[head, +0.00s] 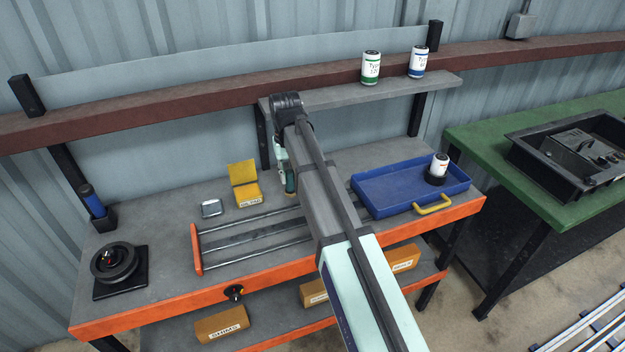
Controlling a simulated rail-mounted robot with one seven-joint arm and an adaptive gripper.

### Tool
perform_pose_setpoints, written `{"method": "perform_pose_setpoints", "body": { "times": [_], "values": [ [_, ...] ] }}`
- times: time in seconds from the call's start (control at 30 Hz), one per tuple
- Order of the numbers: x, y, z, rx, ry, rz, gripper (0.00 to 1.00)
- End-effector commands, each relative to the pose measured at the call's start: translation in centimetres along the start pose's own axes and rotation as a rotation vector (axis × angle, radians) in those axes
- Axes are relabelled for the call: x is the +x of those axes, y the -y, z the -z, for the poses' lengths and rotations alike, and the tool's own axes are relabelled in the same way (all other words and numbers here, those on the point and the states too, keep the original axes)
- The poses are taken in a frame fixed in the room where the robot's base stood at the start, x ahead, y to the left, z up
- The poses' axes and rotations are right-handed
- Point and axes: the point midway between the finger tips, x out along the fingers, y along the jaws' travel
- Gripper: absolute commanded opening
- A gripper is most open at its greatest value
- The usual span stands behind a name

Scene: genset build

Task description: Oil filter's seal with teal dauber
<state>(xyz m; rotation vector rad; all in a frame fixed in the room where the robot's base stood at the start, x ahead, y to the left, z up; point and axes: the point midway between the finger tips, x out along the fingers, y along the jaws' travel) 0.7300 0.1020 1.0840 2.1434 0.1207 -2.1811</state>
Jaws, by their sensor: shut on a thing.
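My arm reaches over the workbench, and my gripper (284,170) is partly hidden behind it. The gripper is shut on a small teal item, seemingly the teal dauber (291,183), held above the bench behind the metal rails. The dauber's tip is not clear. A white filter with a red mark (440,162) stands upright in a black ring-shaped holder at the right end of the blue tray (385,200), well to the right of the gripper. Its seal cannot be made out. Two more filters, green-banded (371,68) and blue-banded (417,61), stand on the upper shelf.
An open yellow box (245,184) and a small silver tin (212,208) lie left of the gripper. The metal rails (250,235) cross the bench front. A black round fixture (115,265) and a blue cylinder in a holder (93,202) are at far left.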

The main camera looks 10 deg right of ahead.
Motion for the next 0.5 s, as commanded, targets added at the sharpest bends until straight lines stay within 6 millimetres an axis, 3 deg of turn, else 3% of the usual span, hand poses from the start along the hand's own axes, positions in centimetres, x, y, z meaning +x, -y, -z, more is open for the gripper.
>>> {"method": "perform_pose_setpoints", "body": {
  "times": [0.03, 0.2, 0.5],
  "values": [
    [-0.2, 1.6, 1.9, -0.012, 0.002, 0.000, 0.00],
    [-0.2, 6.2, 5.9, -0.027, 0.001, -0.002, 0.00],
    [-0.1, 11.7, 11.1, 0.009, -0.008, -0.001, 0.00]
  ]
}}
